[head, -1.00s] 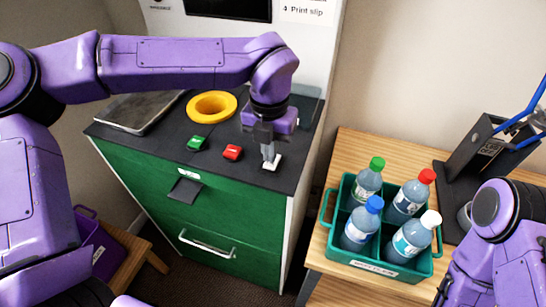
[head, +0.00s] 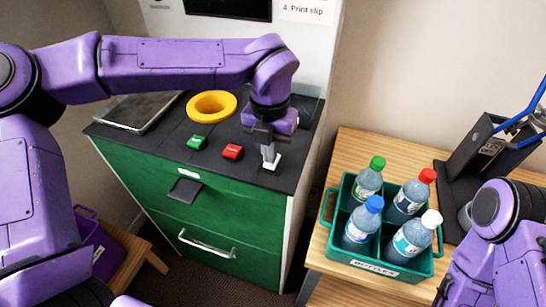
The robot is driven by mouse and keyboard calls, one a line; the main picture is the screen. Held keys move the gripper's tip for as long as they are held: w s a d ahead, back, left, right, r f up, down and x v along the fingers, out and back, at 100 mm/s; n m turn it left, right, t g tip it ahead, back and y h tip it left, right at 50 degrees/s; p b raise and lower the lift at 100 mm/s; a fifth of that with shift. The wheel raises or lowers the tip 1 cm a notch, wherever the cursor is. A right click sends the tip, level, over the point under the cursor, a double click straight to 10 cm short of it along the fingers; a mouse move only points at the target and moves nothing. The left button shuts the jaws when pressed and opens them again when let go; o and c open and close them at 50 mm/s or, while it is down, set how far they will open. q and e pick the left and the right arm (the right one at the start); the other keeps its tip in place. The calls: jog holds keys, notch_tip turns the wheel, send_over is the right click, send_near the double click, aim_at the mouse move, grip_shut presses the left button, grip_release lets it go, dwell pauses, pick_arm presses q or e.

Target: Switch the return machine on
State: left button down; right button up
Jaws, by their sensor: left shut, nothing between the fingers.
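The return machine (head: 150,185) is a green cabinet with a black top, a yellow ring opening (head: 211,105), a green button (head: 197,142) and a red button (head: 232,151). A white switch (head: 277,162) sits near the right front edge of the top. My left gripper (head: 269,164) points down, shut and empty, with its fingertips at the white switch and partly covering it. I cannot tell whether they touch it. My right arm shows at the lower right; its gripper is out of view.
A green crate (head: 342,249) with several capped bottles stands on a wooden table (head: 350,145) to the right. A grey tray (head: 135,112) lies at the machine's left. A purple bin (head: 100,250) is at lower left.

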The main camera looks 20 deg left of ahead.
pick_arm(q)
jog(key=shift+f+b, duration=0.5)
jog(key=shift+f, duration=0.3)
jog(key=shift+s+r, duration=0.1)
notch_tip(320, 180, up, 7)
jog(key=p, duration=0.6)
jog(key=shift+p, duration=0.3)
